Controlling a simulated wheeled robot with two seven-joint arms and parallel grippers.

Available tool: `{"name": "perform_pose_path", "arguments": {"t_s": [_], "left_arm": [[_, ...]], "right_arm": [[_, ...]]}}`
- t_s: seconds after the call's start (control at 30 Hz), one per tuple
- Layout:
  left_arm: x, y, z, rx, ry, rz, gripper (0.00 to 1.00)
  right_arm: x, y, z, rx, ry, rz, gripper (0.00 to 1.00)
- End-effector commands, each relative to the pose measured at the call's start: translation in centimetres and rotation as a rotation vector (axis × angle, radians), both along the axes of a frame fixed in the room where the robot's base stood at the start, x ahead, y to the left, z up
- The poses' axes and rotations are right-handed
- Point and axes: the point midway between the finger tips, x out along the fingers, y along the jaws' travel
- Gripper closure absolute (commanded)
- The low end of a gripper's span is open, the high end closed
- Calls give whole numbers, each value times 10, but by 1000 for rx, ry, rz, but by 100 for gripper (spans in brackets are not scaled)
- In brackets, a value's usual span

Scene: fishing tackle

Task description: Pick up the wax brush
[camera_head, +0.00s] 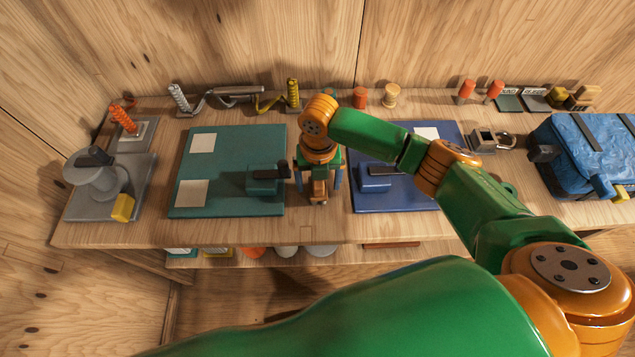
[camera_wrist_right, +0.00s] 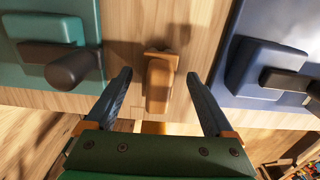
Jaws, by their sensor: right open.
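The likely wax brush, a brown wooden block-like piece (camera_wrist_right: 159,85), lies on the bench between two mats in the right wrist view. In the head view, a brown piece (camera_head: 319,190) shows between my right gripper's fingers. My right gripper (camera_head: 318,181) points down over it from above. In the right wrist view its two dark blue fingers (camera_wrist_right: 162,92) are spread wide, one on each side of the brown piece, with visible gaps. It holds nothing. The piece's far end is partly in shadow. My left gripper is not in view.
A green mat (camera_head: 230,150) with a dark-handled green block (camera_head: 263,182) lies left; a blue mat (camera_head: 400,204) with a blue block (camera_head: 374,181) lies right. A grey reel-like tool (camera_head: 95,178) stands far left, a blue bag (camera_head: 585,150) far right. Small tools line the back.

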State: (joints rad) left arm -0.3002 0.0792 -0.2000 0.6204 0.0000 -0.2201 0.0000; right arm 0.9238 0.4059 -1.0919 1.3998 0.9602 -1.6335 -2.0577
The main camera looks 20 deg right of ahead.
Motion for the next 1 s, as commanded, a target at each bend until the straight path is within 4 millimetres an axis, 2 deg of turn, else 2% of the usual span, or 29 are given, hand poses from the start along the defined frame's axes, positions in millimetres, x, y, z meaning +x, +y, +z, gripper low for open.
{"name": "perform_pose_path", "arguments": {"t_s": [0.1, 0.33, 0.6, 0.67, 0.9, 1.0], "left_arm": [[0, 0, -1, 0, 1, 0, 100], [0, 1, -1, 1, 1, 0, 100], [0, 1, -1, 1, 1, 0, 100], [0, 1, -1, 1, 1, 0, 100], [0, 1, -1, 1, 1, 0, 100], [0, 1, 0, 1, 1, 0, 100]], "right_arm": [[0, 0, -17, 1, 0, -1, 12], [0, 1, -19, 1, -2, -1, 12], [0, 1, -19, 1, -2, -1, 85], [0, 0, -19, 1, -2, -2, 100], [0, 0, -18, 1, -3, -2, 100], [1, 1, -10, 3, -5, -2, 100]]}}
